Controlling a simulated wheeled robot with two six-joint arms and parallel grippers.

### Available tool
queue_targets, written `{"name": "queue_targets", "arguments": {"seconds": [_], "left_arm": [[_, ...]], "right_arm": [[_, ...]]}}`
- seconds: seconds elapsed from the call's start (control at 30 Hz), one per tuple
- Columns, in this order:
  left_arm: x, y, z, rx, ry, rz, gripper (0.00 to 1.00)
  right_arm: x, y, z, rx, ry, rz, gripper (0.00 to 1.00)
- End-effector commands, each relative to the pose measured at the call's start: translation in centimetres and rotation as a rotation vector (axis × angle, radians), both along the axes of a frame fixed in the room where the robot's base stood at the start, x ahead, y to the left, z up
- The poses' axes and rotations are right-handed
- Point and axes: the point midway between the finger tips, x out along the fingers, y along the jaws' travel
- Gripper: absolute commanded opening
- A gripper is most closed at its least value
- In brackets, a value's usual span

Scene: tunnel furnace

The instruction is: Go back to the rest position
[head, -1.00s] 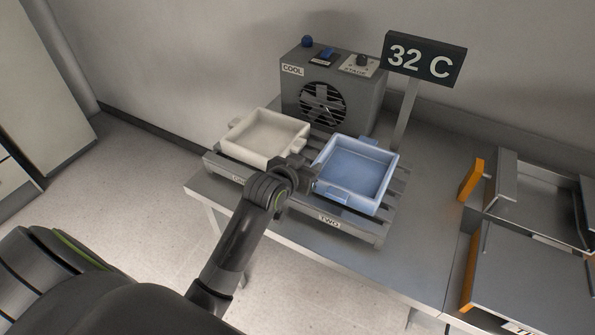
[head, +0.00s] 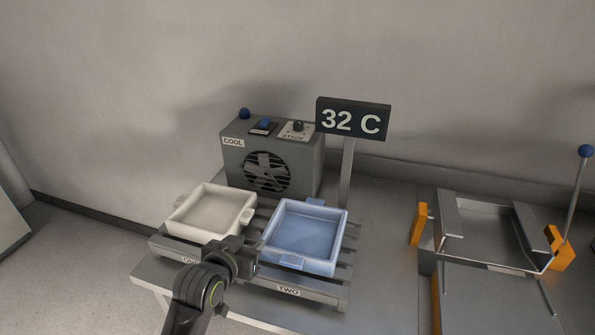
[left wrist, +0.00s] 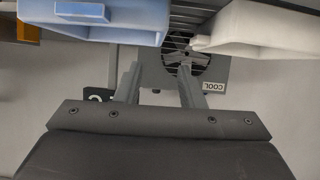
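My left gripper (head: 245,262) is in front of the rack, near the gap between a white tray and a blue tray. In the left wrist view its two fingers (left wrist: 158,88) stand apart with nothing held between them. The white tray (head: 212,214) sits on the left part of the slatted rack and looks empty. The blue tray (head: 303,230) sits on the right part, above the label TWO, and looks empty. Both trays show at the top of the left wrist view, blue (left wrist: 95,22) and white (left wrist: 262,28). My right gripper is not in view.
The slatted rack (head: 330,291) stands on a grey table (head: 385,270). Behind it are a COOL fan box (head: 232,163) and a 32 C sign (head: 353,119). To the right are metal fixtures (head: 490,222) with orange parts and a blue-knobbed lever (head: 577,190). Floor is open at left.

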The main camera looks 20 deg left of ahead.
Motion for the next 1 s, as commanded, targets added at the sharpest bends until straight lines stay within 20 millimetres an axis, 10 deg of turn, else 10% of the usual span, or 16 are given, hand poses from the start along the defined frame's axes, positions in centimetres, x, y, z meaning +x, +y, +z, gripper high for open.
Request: {"name": "queue_targets", "arguments": {"seconds": [0.17,0.5,0.83,1.0], "left_arm": [[-2.1,0.7,-1.8,0.014,0.066,0.014,0.35],[-18.1,4.4,-10.0,0.093,0.506,0.098,0.35],[-30.0,5.9,-11.7,0.139,0.811,0.150,0.35],[-28.1,6.3,-16.0,0.131,0.815,0.145,0.35]], "right_arm": [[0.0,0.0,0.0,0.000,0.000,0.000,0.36],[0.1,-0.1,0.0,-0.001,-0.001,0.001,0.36],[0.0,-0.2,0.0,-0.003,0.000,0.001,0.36],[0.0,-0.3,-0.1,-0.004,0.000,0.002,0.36]]}}
